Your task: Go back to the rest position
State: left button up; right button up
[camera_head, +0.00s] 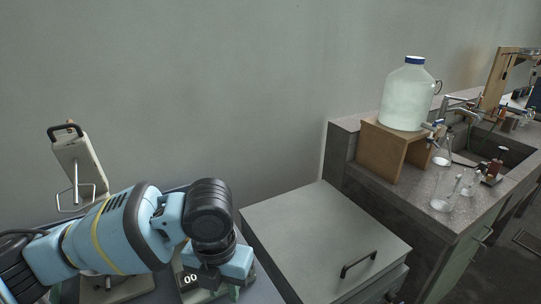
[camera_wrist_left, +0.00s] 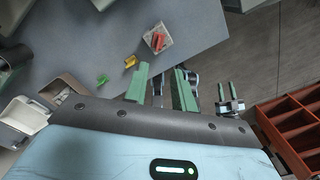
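My left arm comes in from the lower left in the head view. My left gripper (camera_head: 235,292) points down at the bottom of that view, over the blue-grey table, with its tips mostly hidden. In the left wrist view the two green fingers of my left gripper (camera_wrist_left: 161,89) stand apart with nothing held between them.
A device showing "00" (camera_head: 190,281) is close to my left gripper. In the wrist view, a small white tray (camera_wrist_left: 166,32) holds a red piece; yellow (camera_wrist_left: 130,61) and green (camera_wrist_left: 102,79) pieces lie nearby. An orange-red compartmented crate (camera_wrist_left: 290,125) is at right. A grey handled cabinet (camera_head: 310,235) stands right of my arm.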

pick_arm(q)
jog(key=s+d+f+n+t+h, duration=0.1)
jog(key=s+d+f+n+h, duration=0.45)
jog(key=s+f+n, duration=0.85)
jog(key=s+a+f+n+y, duration=0.3)
jog(key=s+a+f+n, duration=0.1)
jog(key=s+a+n, duration=0.6)
jog(key=s+a+f+n+y, duration=0.4)
jog(key=a+n, duration=0.3)
jog(key=n, duration=0.5)
jog(key=w+d+f+t+h, duration=0.2)
jog(key=w+f+t+h, duration=0.1)
jog(key=w+f+t, duration=0.2)
jog(key=shift+w+d+f+t+p, duration=0.3)
jog(key=shift+d+f+t+p, duration=0.1)
jog(key=shift+f+t, duration=1.1)
jog(key=shift+f, duration=0.1)
